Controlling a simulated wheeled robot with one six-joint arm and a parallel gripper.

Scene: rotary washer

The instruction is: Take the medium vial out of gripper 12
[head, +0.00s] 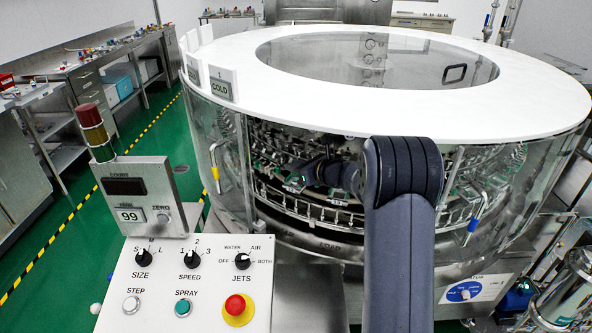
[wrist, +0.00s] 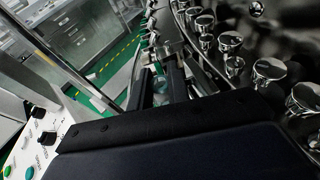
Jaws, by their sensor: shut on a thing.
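My gripper (wrist: 159,82) reaches inside the rotary washer (head: 560,115) at its near left side. Its two dark fingers are shut on a small clear vial (wrist: 160,97), only partly visible between them in the wrist view. In the head view my gripper (head: 296,176) is at the ring of washer grippers with green parts, and the vial cannot be made out there. Small number plates (head: 329,201) on the ring are too small to read, so I cannot tell which one is gripper 12, or whether the vial is still in its jaws.
The clear washer wall with a handle (head: 215,165) stands left of my gripper, under the white top ring. A row of shiny metal knobs (wrist: 230,42) runs close along the right in the wrist view. The control panel (head: 190,280) is at front left.

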